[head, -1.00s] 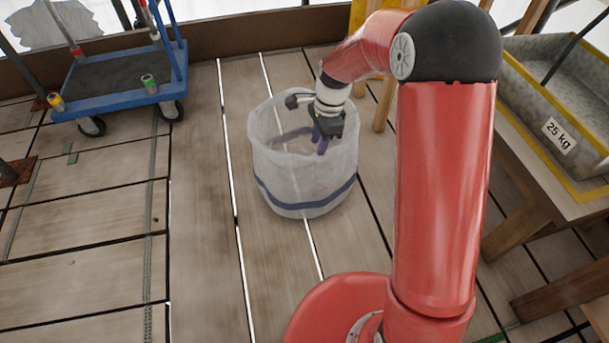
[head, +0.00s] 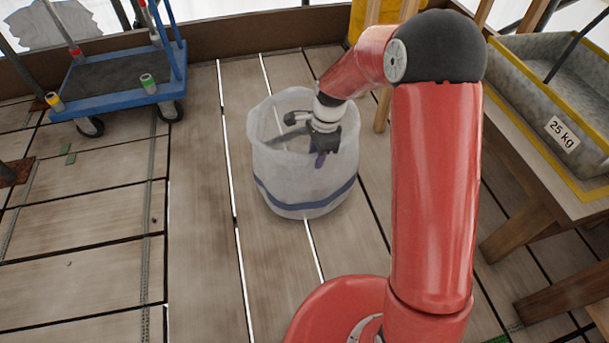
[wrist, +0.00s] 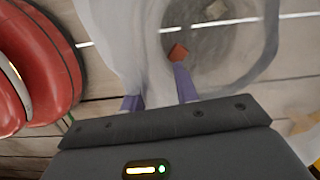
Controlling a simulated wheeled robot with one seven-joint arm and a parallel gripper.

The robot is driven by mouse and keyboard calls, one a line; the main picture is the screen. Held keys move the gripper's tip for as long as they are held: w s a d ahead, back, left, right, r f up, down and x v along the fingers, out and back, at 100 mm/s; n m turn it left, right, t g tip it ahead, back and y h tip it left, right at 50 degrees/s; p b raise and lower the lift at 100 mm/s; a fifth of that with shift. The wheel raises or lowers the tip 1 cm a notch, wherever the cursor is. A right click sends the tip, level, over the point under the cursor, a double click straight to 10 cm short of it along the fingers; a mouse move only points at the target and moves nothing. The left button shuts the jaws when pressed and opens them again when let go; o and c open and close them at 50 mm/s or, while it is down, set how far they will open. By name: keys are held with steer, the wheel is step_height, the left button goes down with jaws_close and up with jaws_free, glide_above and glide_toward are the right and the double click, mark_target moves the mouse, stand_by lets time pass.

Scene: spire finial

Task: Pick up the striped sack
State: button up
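The striped sack (head: 300,188) is an open-topped, whitish, see-through bag with one blue band low around it. It stands upright on the plank floor. In the wrist view its pale wall (wrist: 112,35) fills the upper middle. My gripper (head: 319,160) points down at the right side of the sack's mouth. In the wrist view my gripper (wrist: 157,92) has its two purple fingers spread apart. Pale sack wall shows between the fingers, but I cannot tell whether they touch it. A small orange-red piece (wrist: 178,52) and a beige piece (wrist: 216,10) lie at the sack's bottom.
A blue flatbed trolley (head: 120,88) stands at the back left. A grey trough marked 25 kg (head: 545,125) sits on a wooden bench (head: 530,203) at the right. A yellow object (head: 357,22) is behind the sack.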

steer(key=shift+f, duration=0.1)
steer(key=shift+c, duration=0.3)
jaws_close()
stand_by(1.2)
